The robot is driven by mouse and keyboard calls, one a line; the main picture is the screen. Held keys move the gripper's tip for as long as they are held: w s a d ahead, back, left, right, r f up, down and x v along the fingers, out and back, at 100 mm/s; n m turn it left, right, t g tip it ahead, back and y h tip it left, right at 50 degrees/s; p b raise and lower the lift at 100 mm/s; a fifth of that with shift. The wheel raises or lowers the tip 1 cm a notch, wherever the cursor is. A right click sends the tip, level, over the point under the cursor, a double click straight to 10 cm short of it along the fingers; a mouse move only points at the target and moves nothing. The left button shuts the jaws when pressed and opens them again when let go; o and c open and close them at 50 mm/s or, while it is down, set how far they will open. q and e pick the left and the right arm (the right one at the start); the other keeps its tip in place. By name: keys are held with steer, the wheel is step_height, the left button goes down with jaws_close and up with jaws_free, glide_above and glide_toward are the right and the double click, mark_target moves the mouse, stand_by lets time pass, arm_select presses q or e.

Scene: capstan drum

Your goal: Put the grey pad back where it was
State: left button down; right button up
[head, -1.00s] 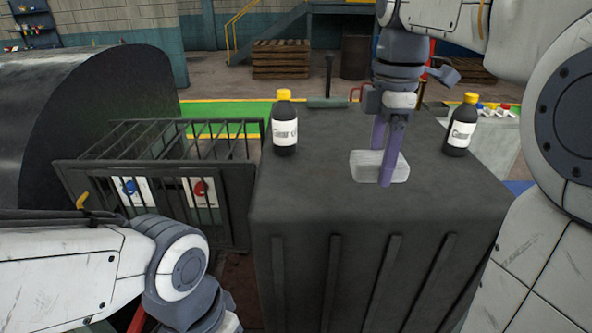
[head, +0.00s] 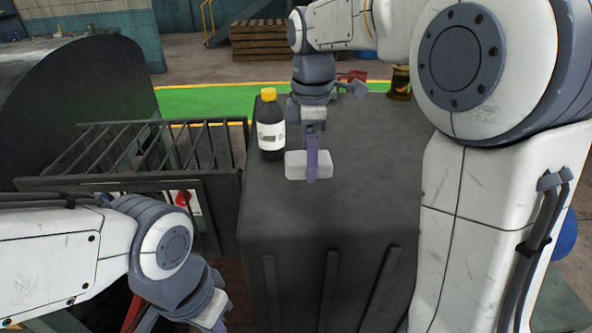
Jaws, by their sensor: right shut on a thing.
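The grey pad (head: 295,166) is a pale, rounded block above the top of the dark drum-like stand (head: 370,190). My right gripper (head: 312,170) comes down from above and is shut on the pad, with a purple finger across its near face. I cannot tell whether the pad touches the top. A black bottle with a yellow cap and white label (head: 271,128) stands just left of the pad and gripper. My left arm is at the lower left; its gripper's fingertips are not in view.
A dark barred cage (head: 130,160) stands left of the stand, with a large dark curved drum (head: 75,90) behind it. A dark can-like object (head: 400,83) is at the back right, partly hidden by my right arm. The stand's front top is clear.

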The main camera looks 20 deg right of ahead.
mark_target(296, 154)
steer(key=shift+w+a+f+p, duration=0.35)
steer(key=shift+w+a+f, duration=0.55)
steer(key=shift+a, duration=0.2)
step_height(296, 154, down, 3)
steer(key=shift+f+p, duration=0.1)
steer(key=shift+p, duration=0.4)
steer(key=shift+f, duration=0.4)
steer(key=shift+f, duration=0.15)
